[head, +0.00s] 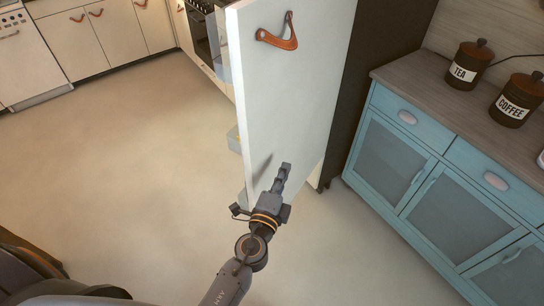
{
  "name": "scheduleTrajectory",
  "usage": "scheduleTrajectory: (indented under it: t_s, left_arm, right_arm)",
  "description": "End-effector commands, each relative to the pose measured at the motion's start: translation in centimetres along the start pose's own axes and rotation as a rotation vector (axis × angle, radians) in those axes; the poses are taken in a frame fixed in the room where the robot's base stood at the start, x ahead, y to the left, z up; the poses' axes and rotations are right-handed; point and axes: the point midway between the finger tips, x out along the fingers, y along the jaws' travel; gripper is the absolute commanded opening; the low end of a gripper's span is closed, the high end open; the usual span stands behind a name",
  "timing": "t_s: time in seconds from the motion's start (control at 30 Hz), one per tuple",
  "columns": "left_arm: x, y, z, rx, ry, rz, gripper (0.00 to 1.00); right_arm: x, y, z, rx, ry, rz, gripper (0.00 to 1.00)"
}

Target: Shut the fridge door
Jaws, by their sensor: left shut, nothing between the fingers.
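The white fridge door (285,110) stands ajar in the middle of the head view, its outer face towards me. A brown leather pull (277,40) is fixed near its upper left part. Door shelves show beyond its left edge, and the dark fridge side (365,80) is to its right. My left gripper (284,170) is shut and empty in front of the lower part of the door. I cannot tell whether it touches the door. My right gripper is not in view.
A blue cabinet (440,170) stands to the right, with a tea tin (466,66) and a coffee tin (517,101) on top. White cupboards (105,35) and an oven (203,30) are at the back. The floor (120,150) to the left is clear.

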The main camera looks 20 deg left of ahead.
Motion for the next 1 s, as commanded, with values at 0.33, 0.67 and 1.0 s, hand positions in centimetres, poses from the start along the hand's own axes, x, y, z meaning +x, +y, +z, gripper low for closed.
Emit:
scheduleTrajectory:
  t_s: [0.33, 0.67, 1.0]
  left_arm:
    - [2.1, 0.0, 3.5, 0.001, 0.001, 0.002, 0.00]
    - [2.2, 0.1, 3.9, -0.001, 0.000, 0.002, 0.00]
    - [2.5, 0.4, 5.0, 0.003, 0.019, 0.003, 0.00]
  right_arm:
    - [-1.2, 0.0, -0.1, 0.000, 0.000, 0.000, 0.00]
    - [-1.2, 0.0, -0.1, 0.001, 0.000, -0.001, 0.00]
    - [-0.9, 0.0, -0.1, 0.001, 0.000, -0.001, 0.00]
